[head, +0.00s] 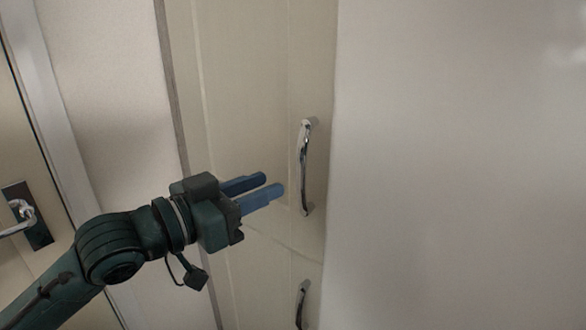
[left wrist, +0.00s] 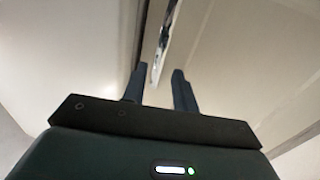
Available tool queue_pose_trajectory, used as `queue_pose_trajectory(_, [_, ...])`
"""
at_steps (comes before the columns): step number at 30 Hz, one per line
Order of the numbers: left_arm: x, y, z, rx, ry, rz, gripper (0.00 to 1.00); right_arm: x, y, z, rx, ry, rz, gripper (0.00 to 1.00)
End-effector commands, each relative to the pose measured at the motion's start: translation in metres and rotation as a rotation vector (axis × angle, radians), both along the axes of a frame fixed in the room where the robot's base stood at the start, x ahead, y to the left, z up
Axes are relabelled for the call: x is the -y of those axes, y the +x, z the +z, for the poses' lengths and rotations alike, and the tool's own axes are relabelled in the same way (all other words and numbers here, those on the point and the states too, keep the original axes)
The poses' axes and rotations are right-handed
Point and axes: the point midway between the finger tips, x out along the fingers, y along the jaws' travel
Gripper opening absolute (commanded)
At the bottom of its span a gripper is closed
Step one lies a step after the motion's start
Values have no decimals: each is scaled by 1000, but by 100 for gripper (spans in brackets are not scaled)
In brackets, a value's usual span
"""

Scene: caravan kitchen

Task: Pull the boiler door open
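A cream cupboard door (head: 240,85) with a chrome bar handle (head: 303,165) stands in the middle of the head view. A second chrome handle (head: 301,303) shows below it on a lower door (head: 262,285). Nothing marks which one is the boiler door. My left gripper (head: 275,185) is open and empty, its two blue fingers pointing right, just left of the upper handle's lower half. In the left wrist view, the fingers (left wrist: 156,82) are apart and the handle (left wrist: 157,66) lies ahead, in line with the gap. Both doors look shut. My right gripper is out of view.
A large pale wall or panel (head: 460,165) fills the right side, close beside the handles. At the left are a light wall panel (head: 105,90) and another door with a lever handle (head: 22,215) on a dark plate.

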Motion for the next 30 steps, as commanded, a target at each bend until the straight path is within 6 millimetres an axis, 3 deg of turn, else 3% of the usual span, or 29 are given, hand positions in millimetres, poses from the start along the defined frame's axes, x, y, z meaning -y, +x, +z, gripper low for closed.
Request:
queue_pose_trajectory(3, [20, 17, 2, 0, -3, -1, 29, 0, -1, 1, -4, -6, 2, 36])
queue_pose_trajectory(9, [42, 37, 1, 0, 0, 1, 29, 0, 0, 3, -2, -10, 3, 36])
queue_pose_trajectory(23, [52, 44, 0, 2, 1, 1, 29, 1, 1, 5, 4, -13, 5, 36])
queue_pose_trajectory(30, [51, 44, 0, 1, 1, 1, 9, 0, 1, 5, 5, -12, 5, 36])
